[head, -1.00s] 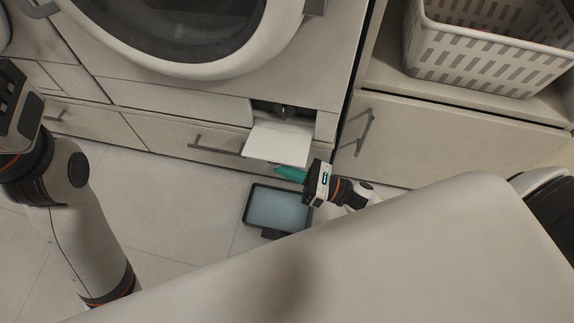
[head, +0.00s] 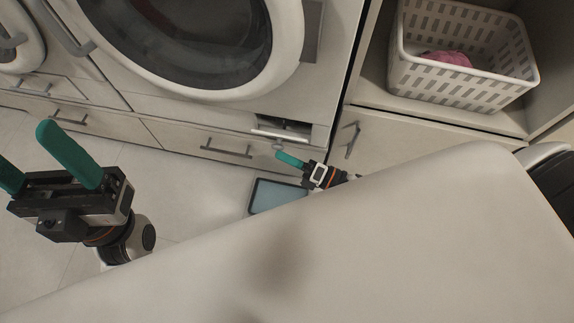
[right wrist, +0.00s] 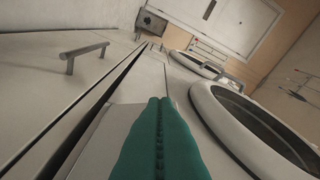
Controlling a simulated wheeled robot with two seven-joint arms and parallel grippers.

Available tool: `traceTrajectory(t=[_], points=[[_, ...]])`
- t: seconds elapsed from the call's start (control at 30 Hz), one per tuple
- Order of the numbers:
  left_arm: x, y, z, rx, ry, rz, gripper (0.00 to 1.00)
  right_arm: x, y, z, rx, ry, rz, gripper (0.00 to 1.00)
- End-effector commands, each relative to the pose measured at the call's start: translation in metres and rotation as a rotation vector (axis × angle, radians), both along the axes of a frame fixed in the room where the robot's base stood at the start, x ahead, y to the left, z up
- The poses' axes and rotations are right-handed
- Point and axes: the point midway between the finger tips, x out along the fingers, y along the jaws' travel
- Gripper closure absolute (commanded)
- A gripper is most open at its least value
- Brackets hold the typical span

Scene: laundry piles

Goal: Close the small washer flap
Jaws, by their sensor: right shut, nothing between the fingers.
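The small washer flap (head: 278,134) is low on the washer's front (head: 215,105), below the round door. It shows as a thin pale strip, seen nearly edge-on, with a dark opening (head: 292,124) still visible above it. My right gripper (head: 282,156) is shut and empty, with its green fingertips just below the flap. Whether they touch it is unclear. In the right wrist view the shut green fingers (right wrist: 160,104) point along the washer front; the flap cannot be made out surely there. My left gripper (head: 22,145) is open and empty at the left, away from the washer.
A cabinet with a bar handle (head: 352,140) stands right of the washer. A white basket (head: 465,88) with a pink cloth (head: 446,58) sits above it. A dark-framed flat panel (head: 276,196) lies low near my right gripper. Open floor (head: 195,195) lies left of it.

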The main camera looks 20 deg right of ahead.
Motion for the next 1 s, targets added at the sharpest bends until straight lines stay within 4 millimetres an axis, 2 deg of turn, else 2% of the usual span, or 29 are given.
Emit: traceTrajectory(t=[0.03,0.17,0.3,0.4,0.63,0.8,1.0], points=[[0.002,0.000,0.008,0.003,0.009,0.001,0.30,0.001,-0.001,0.006,0.013,0.022,-0.001,1.00],[0.043,-0.009,-0.001,0.084,0.262,0.015,0.30,0.004,-0.003,0.011,0.050,0.079,-0.001,1.00],[0.075,-0.014,-0.019,0.154,0.490,0.027,0.30,0.008,-0.005,0.017,0.093,0.139,0.000,1.00],[0.092,-0.016,-0.034,0.197,0.630,0.034,0.30,0.010,-0.007,0.019,0.120,0.182,-0.001,1.00],[0.114,-0.017,-0.068,0.269,0.884,0.045,0.30,0.016,-0.011,0.025,0.179,0.269,-0.001,1.00],[0.121,-0.016,-0.087,0.304,1.012,0.052,0.30,0.020,-0.013,0.028,0.182,0.270,-0.001,1.00],[0.124,-0.015,-0.102,0.328,1.102,0.055,0.30,0.022,-0.015,0.030,0.181,0.270,0.000,1.00]])
